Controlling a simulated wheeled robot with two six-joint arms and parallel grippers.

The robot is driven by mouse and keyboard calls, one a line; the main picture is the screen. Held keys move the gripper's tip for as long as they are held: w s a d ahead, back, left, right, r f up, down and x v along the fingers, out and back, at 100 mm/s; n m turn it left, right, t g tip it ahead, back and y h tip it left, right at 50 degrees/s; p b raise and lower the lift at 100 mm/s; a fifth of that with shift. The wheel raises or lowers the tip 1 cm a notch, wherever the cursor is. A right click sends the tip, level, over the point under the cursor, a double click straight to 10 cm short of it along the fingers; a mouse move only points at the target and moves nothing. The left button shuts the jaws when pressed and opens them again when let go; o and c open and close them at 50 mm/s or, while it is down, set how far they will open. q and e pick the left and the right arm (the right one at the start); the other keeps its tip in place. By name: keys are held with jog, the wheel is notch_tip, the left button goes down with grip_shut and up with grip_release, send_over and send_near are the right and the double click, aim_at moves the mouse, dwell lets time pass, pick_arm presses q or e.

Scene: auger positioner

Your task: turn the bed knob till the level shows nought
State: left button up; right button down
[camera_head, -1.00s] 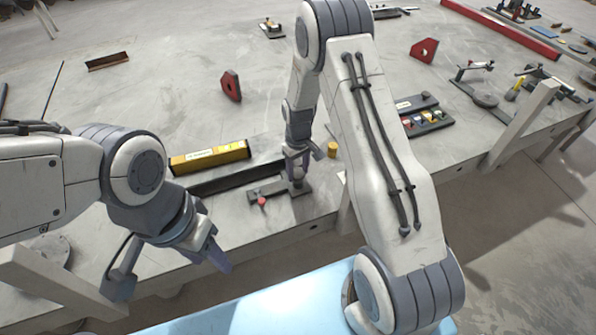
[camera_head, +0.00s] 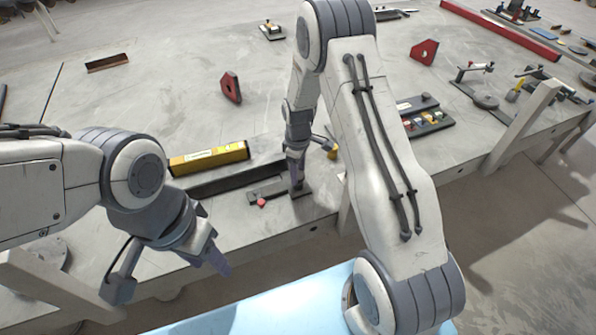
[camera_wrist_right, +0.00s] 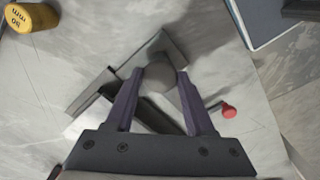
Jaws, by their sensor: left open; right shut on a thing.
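The yellow level (camera_head: 209,158) lies along the dark bed (camera_head: 235,180) on the bench; its reading is too small to make out. The grey round bed knob (camera_wrist_right: 158,77) sits on a dark plate at the end of the bed. My right gripper (camera_head: 297,188) points down over that plate. In the right wrist view its two fingers (camera_wrist_right: 156,80) are shut on the knob, one on each side. My left gripper (camera_head: 168,275) hangs open and empty at the bench's front edge, left of the knob.
A small red-tipped handle (camera_head: 261,202) sticks out beside the plate. A yellow cylinder (camera_head: 332,150) stands close behind my right gripper. A red block (camera_head: 231,87) stands farther back. A tray of coloured pieces (camera_head: 426,118) lies to the right. The bench behind the level is mostly clear.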

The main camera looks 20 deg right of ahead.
jog(key=shift+w+a+r, duration=0.1)
jog(key=shift+c, duration=1.3)
grip_release()
notch_tip(320, 180, up, 10)
jog(key=b, duration=0.1)
jog(key=shift+r+b, duration=0.2)
jog(key=shift+b, duration=0.1)
